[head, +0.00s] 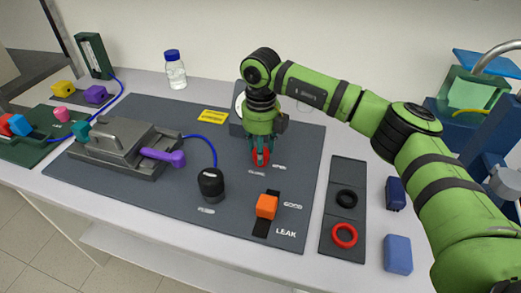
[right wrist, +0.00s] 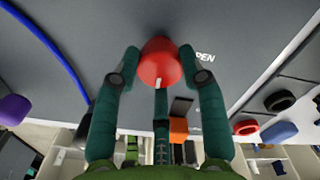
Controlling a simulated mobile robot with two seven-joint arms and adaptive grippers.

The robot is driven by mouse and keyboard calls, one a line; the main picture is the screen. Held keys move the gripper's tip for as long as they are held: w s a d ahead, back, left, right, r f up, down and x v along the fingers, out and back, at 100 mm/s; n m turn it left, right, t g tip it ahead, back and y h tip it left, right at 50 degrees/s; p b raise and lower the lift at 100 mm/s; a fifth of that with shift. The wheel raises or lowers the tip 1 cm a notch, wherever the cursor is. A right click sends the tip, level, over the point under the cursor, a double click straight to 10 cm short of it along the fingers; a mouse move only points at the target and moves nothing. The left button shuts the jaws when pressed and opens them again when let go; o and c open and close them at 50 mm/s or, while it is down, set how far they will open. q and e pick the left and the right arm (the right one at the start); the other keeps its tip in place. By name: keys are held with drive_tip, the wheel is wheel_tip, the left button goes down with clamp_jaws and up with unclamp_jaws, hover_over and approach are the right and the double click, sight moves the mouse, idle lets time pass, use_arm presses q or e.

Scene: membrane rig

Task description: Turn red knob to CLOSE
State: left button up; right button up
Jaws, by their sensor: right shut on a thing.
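The red knob (head: 260,156) stands on the dark grey mat, near the back and right of the middle. Labels lie beside it, and one ending in "PEN" is partly readable in the right wrist view. In the right wrist view the knob (right wrist: 160,64) is a round red cap with a short white mark on its side. My right gripper (head: 261,150) points down on the knob from above, with its teal fingers shut against the knob's sides. The fingers (right wrist: 158,68) flank the knob in the right wrist view. My left gripper is not in view.
A black cylinder (head: 211,185) with a blue tube stands left of the knob. An orange block (head: 266,206) sits on a black strip in front. A grey clamp rig (head: 122,150) with a purple lever is at left. A tray holding black and red rings (head: 344,235) lies right.

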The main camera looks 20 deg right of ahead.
drive_tip(key=shift+s+f+m, duration=0.2)
drive_tip(key=shift+f+m, duration=0.05)
drive_tip(key=shift+m, duration=0.25)
drive_tip(key=o, duration=1.2)
drive_tip(key=shift+c, duration=0.2)
drive_tip(key=shift+r, duration=0.1)
drive_tip(key=shift+w+r, duration=0.1)
drive_tip(key=shift+r, duration=0.25)
wheel_tip(320, 180, up, 11)
drive_tip(key=shift+r, duration=0.2)
